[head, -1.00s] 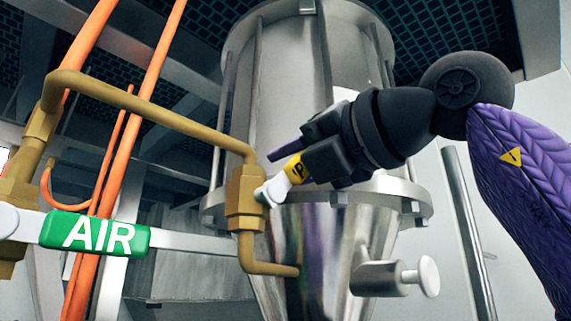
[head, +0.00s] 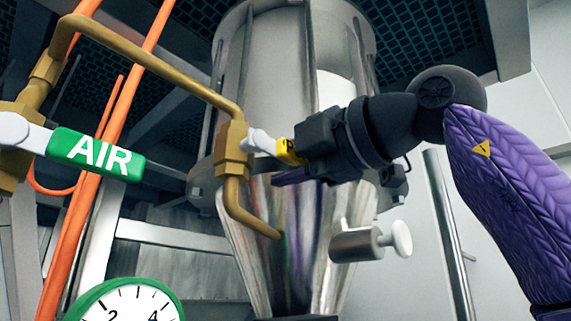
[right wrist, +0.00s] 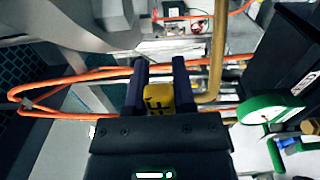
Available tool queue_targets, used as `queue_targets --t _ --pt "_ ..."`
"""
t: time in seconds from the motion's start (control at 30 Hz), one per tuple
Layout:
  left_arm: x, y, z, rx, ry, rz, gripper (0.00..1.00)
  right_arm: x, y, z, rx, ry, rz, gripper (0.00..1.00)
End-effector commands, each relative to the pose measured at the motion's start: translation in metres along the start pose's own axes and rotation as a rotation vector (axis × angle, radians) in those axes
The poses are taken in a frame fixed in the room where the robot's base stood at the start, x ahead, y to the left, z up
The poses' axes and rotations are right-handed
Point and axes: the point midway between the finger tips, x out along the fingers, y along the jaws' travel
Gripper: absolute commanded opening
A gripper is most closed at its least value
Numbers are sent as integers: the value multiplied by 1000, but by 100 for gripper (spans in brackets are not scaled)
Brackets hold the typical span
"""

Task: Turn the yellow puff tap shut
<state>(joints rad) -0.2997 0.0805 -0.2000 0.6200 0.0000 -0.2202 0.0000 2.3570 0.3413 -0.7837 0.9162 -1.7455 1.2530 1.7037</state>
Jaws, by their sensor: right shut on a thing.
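The yellow puff tap (head: 285,151) is a short lever with a white stem and a yellow sleeve with black lettering. It joins the brass valve body (head: 232,148) on the pipe and points right and slightly down in the head view. My right gripper (head: 287,163) is shut on the yellow sleeve, coming from the right. In the right wrist view the sleeve (right wrist: 158,98) lies between the two dark fingers. Part of the sleeve is hidden by the gripper. My left gripper is not in view.
The steel hopper (head: 275,60) stands right behind the tap. A green AIR lever (head: 97,154) is at the left, near orange hoses (head: 122,105). A green-rimmed gauge (head: 125,302) is at the lower left. A steel knob (head: 398,238) sticks out below my gripper.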

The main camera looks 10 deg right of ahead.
Motion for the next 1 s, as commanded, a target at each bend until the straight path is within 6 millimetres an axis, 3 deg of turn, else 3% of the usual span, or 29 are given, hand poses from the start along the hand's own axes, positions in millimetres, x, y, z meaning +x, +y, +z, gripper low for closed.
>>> queue_targets --t 0.7,0.73,0.87,1.0 --pt "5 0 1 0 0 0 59 0 -5 0 62 1 -3 0" --pt "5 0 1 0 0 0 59 0 -5 0 62 1 -4 38" --pt "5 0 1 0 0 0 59 0 -4 0 61 0 -3 66" --pt "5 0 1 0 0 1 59 0 -4 0 60 0 -2 68"
